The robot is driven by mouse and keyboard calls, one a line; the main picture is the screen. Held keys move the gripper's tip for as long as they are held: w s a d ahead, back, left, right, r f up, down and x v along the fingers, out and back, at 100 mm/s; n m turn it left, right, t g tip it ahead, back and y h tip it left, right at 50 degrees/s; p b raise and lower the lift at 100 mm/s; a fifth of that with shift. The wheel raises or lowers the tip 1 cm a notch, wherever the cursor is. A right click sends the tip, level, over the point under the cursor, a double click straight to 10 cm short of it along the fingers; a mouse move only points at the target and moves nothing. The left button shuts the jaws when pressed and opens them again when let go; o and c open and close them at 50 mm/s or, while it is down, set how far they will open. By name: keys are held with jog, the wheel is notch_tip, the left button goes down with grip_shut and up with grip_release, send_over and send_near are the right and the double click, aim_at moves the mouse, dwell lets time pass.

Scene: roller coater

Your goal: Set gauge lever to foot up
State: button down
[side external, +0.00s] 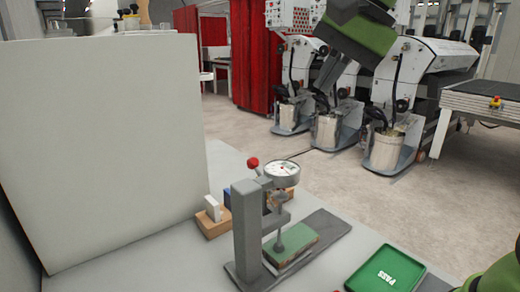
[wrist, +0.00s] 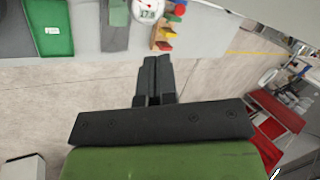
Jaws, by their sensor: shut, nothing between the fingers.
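The thickness gauge stands on the grey bench, with a grey upright (side external: 247,225) and a round white dial (side external: 282,168). Its lever ends in a red knob (side external: 253,162), raised just left of the dial. The foot (side external: 279,246) is at the green sample block (side external: 291,244); I cannot tell whether they touch. In the wrist view the dial (wrist: 147,9) and red knob (wrist: 180,10) show at the top edge. My gripper (wrist: 157,62) is shut and empty, apart from the gauge, over the floor in that picture.
A green PASS tray (side external: 387,270) lies right of the gauge. Small coloured blocks on wooden pieces (side external: 213,217) sit behind it. A tall pale panel (side external: 105,150) stands at left. Coating machines (side external: 400,105) stand beyond the bench across open floor.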

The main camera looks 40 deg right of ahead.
aim_at(255, 159)
jog(key=w+d+f+m+g, duration=0.1)
jog(key=w+f+m, duration=0.2)
jog(key=w, duration=0.6)
jog(key=shift+d+m+y, duration=0.3)
jog(key=shift+m, duration=0.8)
jog(key=x, duration=1.4)
jog(key=shift+s+f, duration=0.1)
jog(key=shift+s, duration=0.05)
